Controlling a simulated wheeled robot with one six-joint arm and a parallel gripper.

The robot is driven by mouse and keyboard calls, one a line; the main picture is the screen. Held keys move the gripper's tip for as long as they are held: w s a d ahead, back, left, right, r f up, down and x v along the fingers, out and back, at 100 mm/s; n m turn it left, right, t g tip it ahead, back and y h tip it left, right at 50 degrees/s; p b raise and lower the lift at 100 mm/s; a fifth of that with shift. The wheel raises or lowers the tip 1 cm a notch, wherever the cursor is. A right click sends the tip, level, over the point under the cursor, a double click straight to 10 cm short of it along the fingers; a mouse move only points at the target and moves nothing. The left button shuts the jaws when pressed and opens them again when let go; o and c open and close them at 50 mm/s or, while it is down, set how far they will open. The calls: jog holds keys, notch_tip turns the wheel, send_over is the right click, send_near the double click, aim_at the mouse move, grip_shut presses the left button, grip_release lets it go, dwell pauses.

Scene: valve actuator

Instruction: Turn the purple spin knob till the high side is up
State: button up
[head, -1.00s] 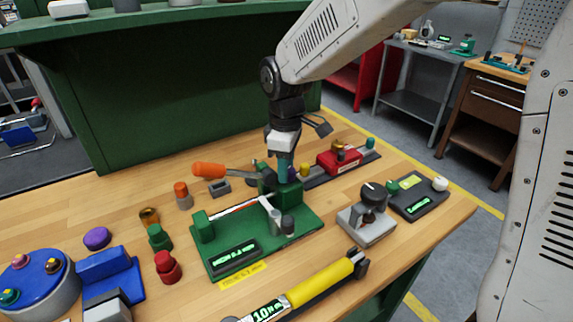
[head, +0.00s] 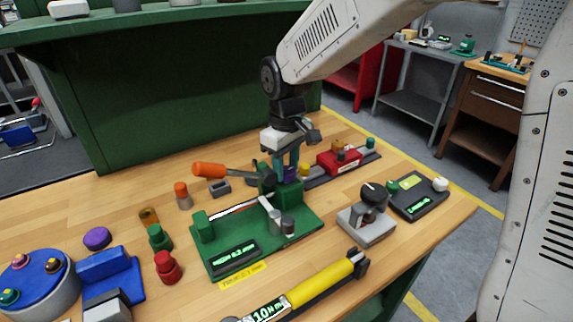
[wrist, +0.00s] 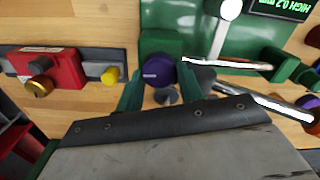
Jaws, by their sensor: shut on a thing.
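The green fixture (head: 305,235) stands on the wooden bench with a rod across it. Its purple spin knob (wrist: 158,72) is round and has a pale mark on its face in the wrist view. My gripper (wrist: 160,82) has one green finger on each side of the knob and is shut on it. In the head view my gripper (head: 287,172) points down at the back of the fixture, and the knob is mostly hidden between the fingers. The fixture's display (head: 235,257) is lit green; in the wrist view this display (wrist: 285,8) appears upside down and seems to read HIGH 0.2 mm.
An orange-handled lever (head: 210,170) reaches in close left of my gripper. A red block on a rail (head: 340,160) stands behind to the right. A grey device (head: 367,228) and yellow torque wrench (head: 320,283) lie nearer. A separate purple disc (head: 97,238) sits at left.

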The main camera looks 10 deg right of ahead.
aim_at(287, 170)
jog(key=shift+m, duration=0.5)
jog(key=o, duration=1)
notch_tip(287, 170, up, 8)
jog(key=shift+f, duration=0.1)
